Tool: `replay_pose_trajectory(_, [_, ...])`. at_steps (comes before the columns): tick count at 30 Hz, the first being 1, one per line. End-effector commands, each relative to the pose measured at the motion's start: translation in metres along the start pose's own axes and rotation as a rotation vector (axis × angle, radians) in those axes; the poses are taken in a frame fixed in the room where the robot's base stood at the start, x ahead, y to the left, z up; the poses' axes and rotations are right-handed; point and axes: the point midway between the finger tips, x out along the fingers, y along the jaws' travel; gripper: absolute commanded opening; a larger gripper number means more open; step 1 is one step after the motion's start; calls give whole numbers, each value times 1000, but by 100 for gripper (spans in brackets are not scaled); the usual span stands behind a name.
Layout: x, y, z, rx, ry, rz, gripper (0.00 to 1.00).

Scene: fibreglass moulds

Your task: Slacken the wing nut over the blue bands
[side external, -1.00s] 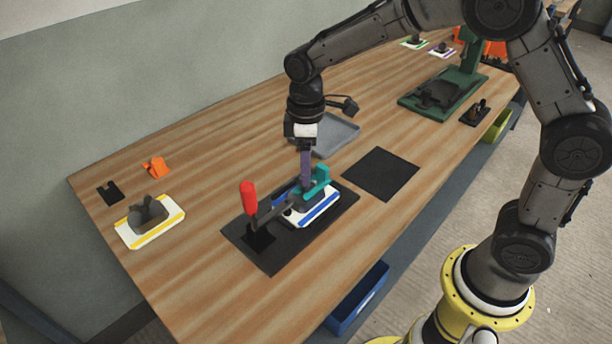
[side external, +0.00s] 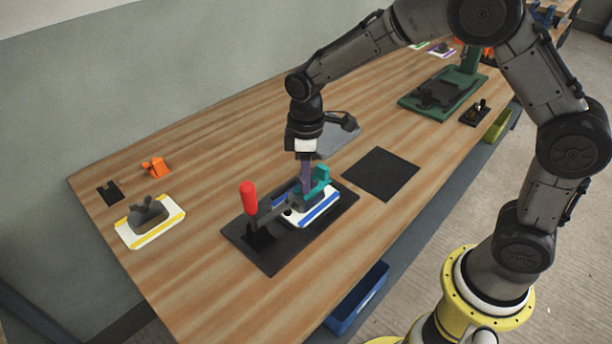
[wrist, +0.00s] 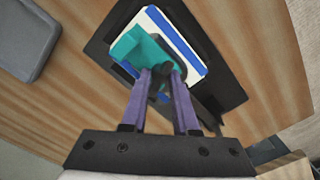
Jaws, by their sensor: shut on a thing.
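The blue-banded mould (side external: 322,217) is a white plate with blue stripes, lying on a black base plate (side external: 275,262); it also shows in the wrist view (wrist: 190,37). A teal block (side external: 321,176) stands on it, seen also in the wrist view (wrist: 138,50). My gripper (side external: 304,187) points down over the mould, its purple fingers beside the teal block. In the wrist view the fingertips (wrist: 163,76) are shut on a small dark part, which fits the wing nut. The fingers hide most of it, so its thread and seating cannot be seen.
A clamp with an upright red handle (side external: 248,197) stands just left of the gripper on the black base. A grey tray (side external: 335,140) lies behind. A yellow-banded mould (side external: 172,222) sits at left. A flat black mat (side external: 381,173) to the right is empty.

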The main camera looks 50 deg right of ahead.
Motion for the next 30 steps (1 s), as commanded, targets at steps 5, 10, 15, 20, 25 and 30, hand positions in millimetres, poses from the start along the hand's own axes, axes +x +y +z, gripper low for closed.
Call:
replay_pose_trajectory(5, [0,0,0,-1,0,0,0])
replay_pose_trajectory(10, [0,0,0,-21,0,0,0])
replay_pose_trajectory(15, [0,0,0,-88,0,0,0])
replay_pose_trajectory(20, [0,0,0,-201,-1,0,0])
replay_pose_trajectory(25, [0,0,0,-356,-1,-1,0])
replay_pose_trajectory(30, [0,0,0,-518,-2,-1,0])
